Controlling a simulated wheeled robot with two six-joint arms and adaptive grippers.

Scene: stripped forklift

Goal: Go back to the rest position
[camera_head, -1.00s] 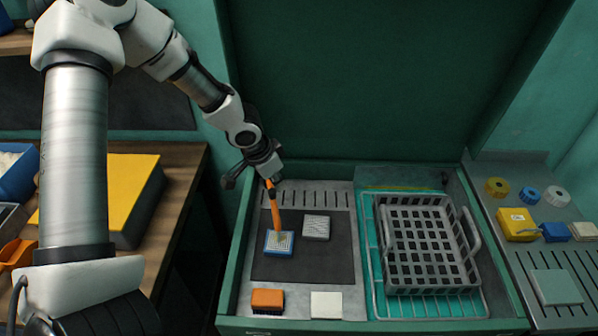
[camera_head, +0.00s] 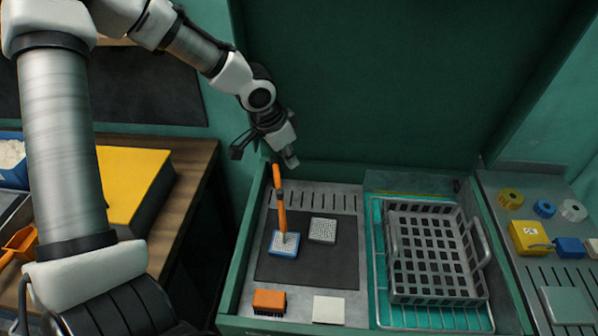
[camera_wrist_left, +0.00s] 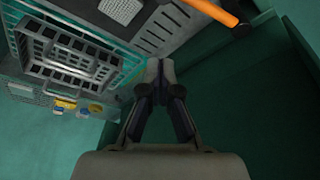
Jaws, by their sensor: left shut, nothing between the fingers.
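My left gripper (camera_head: 291,160) is above the back left of the workbench tray, near the green back wall. Its fingers are closed and empty, and the left wrist view also shows them together (camera_wrist_left: 158,75). The handle also shows at the top of the left wrist view (camera_wrist_left: 210,10). The gripper is beside the handle's dark top end, apart from it in the wrist view. My right gripper is not in view.
A dark mat (camera_head: 335,265) holds the blue-rimmed block and a grey-white block (camera_head: 322,230). An orange brush block (camera_head: 269,302) and a white pad (camera_head: 328,310) lie in front. A grey basket (camera_head: 400,292) stands at right. A yellow box (camera_head: 125,180) sits on the left bench.

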